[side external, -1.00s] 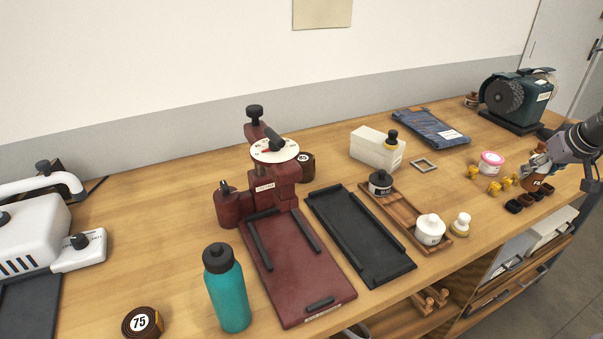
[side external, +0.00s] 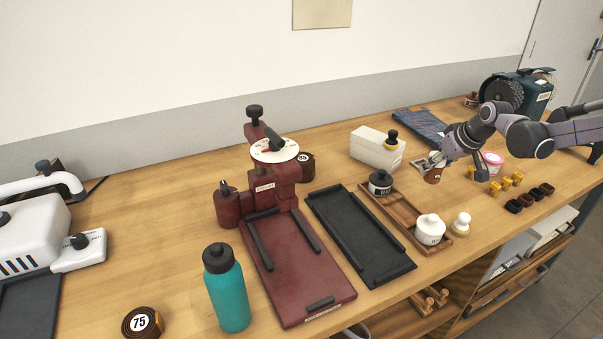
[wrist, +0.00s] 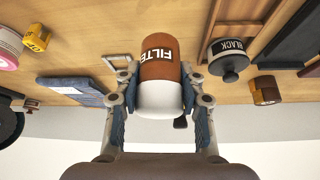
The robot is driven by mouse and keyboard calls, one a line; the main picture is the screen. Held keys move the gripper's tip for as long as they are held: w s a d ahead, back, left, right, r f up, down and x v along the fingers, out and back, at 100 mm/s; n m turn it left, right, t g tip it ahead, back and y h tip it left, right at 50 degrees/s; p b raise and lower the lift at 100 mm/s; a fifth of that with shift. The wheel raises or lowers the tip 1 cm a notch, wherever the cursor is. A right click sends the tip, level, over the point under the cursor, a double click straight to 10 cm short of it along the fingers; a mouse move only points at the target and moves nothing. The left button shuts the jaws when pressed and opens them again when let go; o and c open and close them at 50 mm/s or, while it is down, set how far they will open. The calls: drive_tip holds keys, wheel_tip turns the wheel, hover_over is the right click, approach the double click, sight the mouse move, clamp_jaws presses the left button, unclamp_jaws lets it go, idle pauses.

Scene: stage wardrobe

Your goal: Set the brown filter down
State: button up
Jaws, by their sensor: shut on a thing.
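The brown filter (wrist: 160,62) is a brown cylinder with a white lower part in the wrist view, with white lettering that starts "FILTE". My gripper (wrist: 158,95) is shut on it, one finger on each side. In the side view the filter (side external: 433,175) hangs tilted from my gripper (side external: 440,163), over the table to the right of the wooden tray. It appears raised above the tabletop, though the exact gap is hard to tell.
The wooden tray (side external: 402,220) holds a black-labelled jar (side external: 380,184) and a white jar (side external: 430,229). A small stamp (side external: 461,224) stands beside it. A grey square frame (wrist: 118,61) lies near the filter. Yellow pieces (side external: 507,182) and dark cups (side external: 527,199) stand to the right.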

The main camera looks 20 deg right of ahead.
drive_tip(key=shift+w+a+f, duration=0.75)
drive_tip(key=shift+w+a, duration=0.05)
drive_tip(key=shift+f, duration=1.95)
drive_tip(key=shift+f, duration=0.1)
drive_tip(key=o, duration=1.2)
drive_tip(key=d+v, duration=0.1)
drive_tip(key=v, duration=1.1)
drive_tip(key=shift+n+t+y, duration=0.4)
drive_tip(key=shift+n+t, duration=0.2)
drive_tip(key=s+a, duration=0.4)
drive_tip(key=s, duration=0.1)
drive_tip(key=s+a, duration=0.4)
drive_tip(key=s, duration=0.1)
drive_tip(key=s+a, duration=0.4)
drive_tip(key=s, duration=0.1)
drive_tip(key=shift+s+a+f, duration=0.1)
drive_tip(key=shift+s+f, duration=0.05)
drive_tip(key=shift+s, duration=0.25)
